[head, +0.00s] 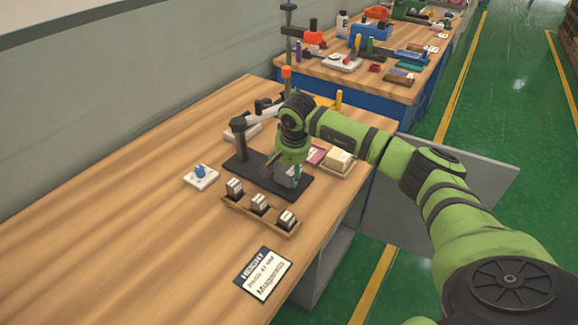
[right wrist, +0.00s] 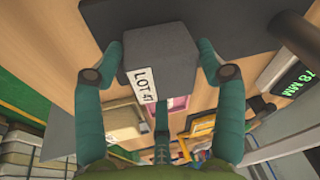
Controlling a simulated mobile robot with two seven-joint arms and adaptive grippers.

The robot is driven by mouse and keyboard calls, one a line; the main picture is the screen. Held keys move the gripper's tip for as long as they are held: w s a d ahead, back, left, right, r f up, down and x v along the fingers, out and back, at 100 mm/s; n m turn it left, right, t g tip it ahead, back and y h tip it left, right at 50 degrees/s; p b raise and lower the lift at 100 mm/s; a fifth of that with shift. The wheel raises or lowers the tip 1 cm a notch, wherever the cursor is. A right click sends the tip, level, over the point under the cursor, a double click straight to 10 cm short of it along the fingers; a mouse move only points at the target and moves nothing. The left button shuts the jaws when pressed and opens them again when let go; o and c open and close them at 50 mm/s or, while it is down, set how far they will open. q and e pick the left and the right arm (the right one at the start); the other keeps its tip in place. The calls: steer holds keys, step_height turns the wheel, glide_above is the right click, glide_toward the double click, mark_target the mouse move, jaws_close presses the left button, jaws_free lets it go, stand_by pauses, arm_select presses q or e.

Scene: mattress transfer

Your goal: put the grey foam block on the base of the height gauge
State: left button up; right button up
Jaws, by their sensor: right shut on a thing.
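The grey foam block (right wrist: 160,62) with a white "LOT 47" label sits between the teal fingers of my right gripper (right wrist: 160,65), which is shut on it. In the head view my right gripper (head: 284,175) points down over the black base (head: 241,165) of the height gauge. There the block is largely hidden by the gripper and arm. The gauge's dark column (head: 239,138) stands at the base's left end. The base (right wrist: 235,30) also shows beyond the block in the right wrist view. I cannot tell whether the block touches it. My left gripper is out of view.
A wooden holder (head: 240,206) with three small grey labelled pieces lies just in front of the base. A white pad with a blue piece (head: 200,172) is to the left. A cream box (head: 339,158) stands behind right. A printed card (head: 263,273) lies in front; the left tabletop is clear.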

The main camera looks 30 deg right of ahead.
steer(key=o, duration=1.1)
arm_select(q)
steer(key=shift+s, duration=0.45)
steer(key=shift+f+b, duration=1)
arm_select(e)
steer(key=shift+v, duration=6.05)
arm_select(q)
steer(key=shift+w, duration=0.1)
